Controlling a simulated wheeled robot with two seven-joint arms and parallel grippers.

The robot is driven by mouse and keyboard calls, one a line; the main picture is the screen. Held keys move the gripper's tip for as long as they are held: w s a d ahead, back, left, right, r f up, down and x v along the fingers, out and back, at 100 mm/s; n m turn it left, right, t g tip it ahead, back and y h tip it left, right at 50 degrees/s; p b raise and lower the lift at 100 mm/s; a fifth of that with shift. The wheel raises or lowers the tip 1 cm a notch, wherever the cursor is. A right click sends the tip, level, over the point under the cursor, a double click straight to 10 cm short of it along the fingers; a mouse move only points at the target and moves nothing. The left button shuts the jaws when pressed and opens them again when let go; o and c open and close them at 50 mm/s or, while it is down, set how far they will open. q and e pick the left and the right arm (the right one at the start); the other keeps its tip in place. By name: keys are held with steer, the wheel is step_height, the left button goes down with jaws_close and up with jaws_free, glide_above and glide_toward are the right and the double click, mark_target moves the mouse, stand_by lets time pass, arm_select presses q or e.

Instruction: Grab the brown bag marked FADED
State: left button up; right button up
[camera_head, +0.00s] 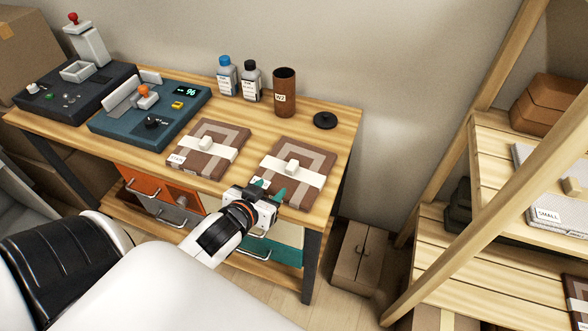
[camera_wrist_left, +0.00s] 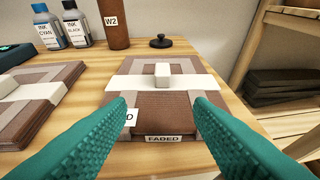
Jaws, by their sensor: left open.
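The brown bag marked FADED (camera_wrist_left: 163,105) lies flat near the table's front edge, with a white band and a pale block on top. Its FADED label shows on its front side in the left wrist view. In the head view it is the right one of two brown bags (camera_head: 304,160). My left gripper (camera_head: 268,190) is at its front edge. The teal fingers (camera_wrist_left: 160,122) are open and spread to either side of the bag's front part in the wrist view, with nothing gripped. Whether they touch it I cannot tell. My right gripper is not in view.
A second brown bag (camera_head: 208,149) lies to the left. Ink bottles (camera_head: 228,76), a brown W2 cylinder (camera_head: 284,92) and a black lid (camera_head: 325,121) stand behind. Machines (camera_head: 150,110) fill the left of the table. A wooden shelf (camera_head: 490,240) stands at the right.

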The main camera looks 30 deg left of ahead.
mark_target(292, 165)
arm_select(q)
steer(key=shift+w+a+r+t, duration=0.15)
steer(key=shift+w+r+t, duration=0.1)
steer(key=shift+w, duration=0.2)
steer(key=shift+w+a+r+t, duration=0.15)
steer(key=shift+w+r, duration=0.1)
steer(key=shift+w, duration=0.2)
steer(key=x, duration=0.5)
steer(key=shift+w+f, duration=0.1)
steer(key=shift+d+p+x, duration=0.15)
steer(key=shift+p+x, duration=0.15)
steer(key=shift+x, duration=1.1)
steer(key=shift+d+p+x, duration=0.1)
steer(key=shift+p+x, duration=0.2)
steer(key=shift+x, duration=1.1)
steer(key=shift+r, duration=0.2)
jaws_close()
